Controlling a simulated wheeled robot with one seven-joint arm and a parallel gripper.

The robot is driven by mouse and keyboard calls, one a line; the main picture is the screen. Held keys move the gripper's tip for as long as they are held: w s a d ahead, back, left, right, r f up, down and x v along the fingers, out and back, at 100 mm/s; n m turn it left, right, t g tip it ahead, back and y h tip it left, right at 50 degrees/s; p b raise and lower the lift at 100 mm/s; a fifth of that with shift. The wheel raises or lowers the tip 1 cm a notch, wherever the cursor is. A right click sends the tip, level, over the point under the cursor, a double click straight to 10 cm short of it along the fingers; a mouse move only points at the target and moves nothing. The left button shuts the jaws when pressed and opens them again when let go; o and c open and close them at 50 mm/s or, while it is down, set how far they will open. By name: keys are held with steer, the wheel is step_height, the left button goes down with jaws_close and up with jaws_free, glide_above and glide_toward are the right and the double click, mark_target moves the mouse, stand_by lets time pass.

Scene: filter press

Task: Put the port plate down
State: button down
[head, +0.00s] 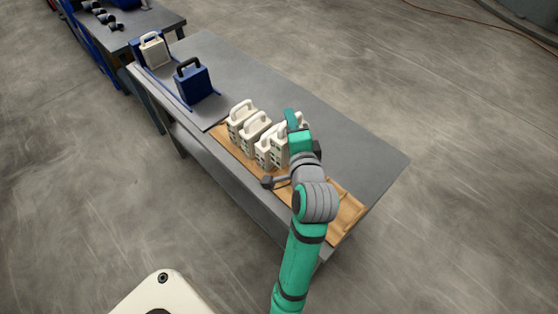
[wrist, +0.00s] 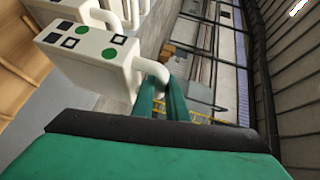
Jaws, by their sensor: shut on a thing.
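The port plate (wrist: 90,62) is a thick white plate with a loop handle. Its end face in the wrist view carries green dots and dark squares. My gripper (wrist: 163,98) has its green fingers shut on the handle. In the head view my gripper (head: 291,122) is above the row of white plates, and the held plate (head: 279,148) is partly hidden by my arm. I cannot tell whether its underside touches the wooden rack (head: 347,214). The other white plates (head: 243,116) stand upright close beside it in the row.
The rack runs along the near edge of a grey table (head: 370,150); its right end is bare. Left of it, a blue plate (head: 193,82) and another white plate (head: 152,50) stand on a blue-edged area. The table's far right side is clear.

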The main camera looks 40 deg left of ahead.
mark_target(280, 153)
step_height(280, 153, down, 10)
steer(key=shift+r, duration=0.25)
steer(key=shift+f, duration=0.15)
stand_by(0.3)
steer(key=c, duration=1.7)
jaws_free()
steer(key=shift+c, duration=0.2)
